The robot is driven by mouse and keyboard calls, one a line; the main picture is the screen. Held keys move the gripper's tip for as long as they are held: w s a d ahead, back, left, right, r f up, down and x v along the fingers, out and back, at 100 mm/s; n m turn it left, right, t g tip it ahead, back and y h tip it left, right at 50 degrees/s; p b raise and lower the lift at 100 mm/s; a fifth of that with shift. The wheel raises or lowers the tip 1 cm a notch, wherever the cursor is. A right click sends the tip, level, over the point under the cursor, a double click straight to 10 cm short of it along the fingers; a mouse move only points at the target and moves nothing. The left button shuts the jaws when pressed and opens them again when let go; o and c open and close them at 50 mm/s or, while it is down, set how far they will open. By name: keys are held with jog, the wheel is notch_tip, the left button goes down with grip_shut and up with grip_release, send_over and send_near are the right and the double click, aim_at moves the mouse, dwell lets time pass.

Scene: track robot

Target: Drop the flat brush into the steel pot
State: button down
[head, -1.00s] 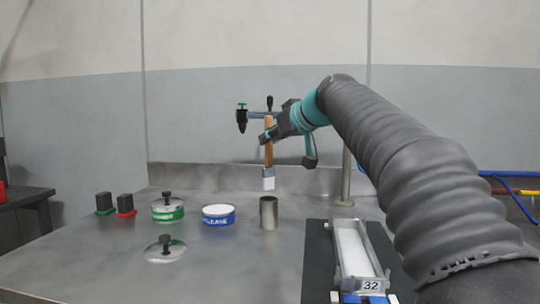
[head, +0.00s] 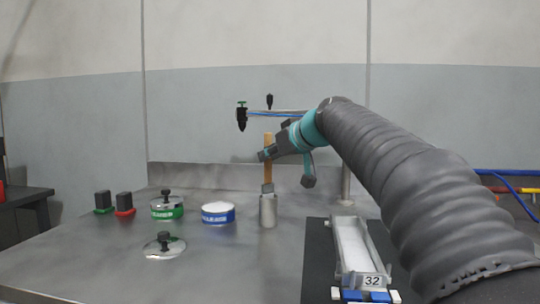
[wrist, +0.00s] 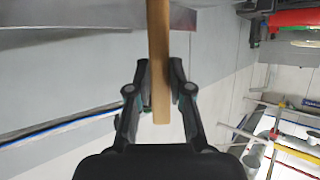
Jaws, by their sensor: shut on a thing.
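The flat brush (head: 268,152) has a wooden handle and hangs upright, bristle end down. My gripper (head: 266,154) is shut on its handle. In the wrist view the handle (wrist: 158,60) runs between the two fingers of my gripper (wrist: 159,88). The steel pot (head: 268,212) is a small open cylinder standing on the metal table. The brush's lower end is at the pot's mouth, in line with it, and its bristles are hidden or blend with the pot. I cannot tell how deep they are inside.
A blue-labelled tin (head: 218,213), a green-labelled tin (head: 167,208) and a loose lid (head: 165,246) stand left of the pot. A long tray marked 32 (head: 347,235) lies to the right on a dark mat. A nozzle on a thin arm (head: 242,117) hangs behind.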

jog(key=shift+f, duration=0.25)
jog(key=c, duration=1.1)
grip_release()
jog(key=shift+r, duration=0.1)
jog(key=v, duration=0.8)
jog(key=r+v, duration=0.1)
jog(key=v, duration=0.3)
jog(key=shift+r, duration=0.1)
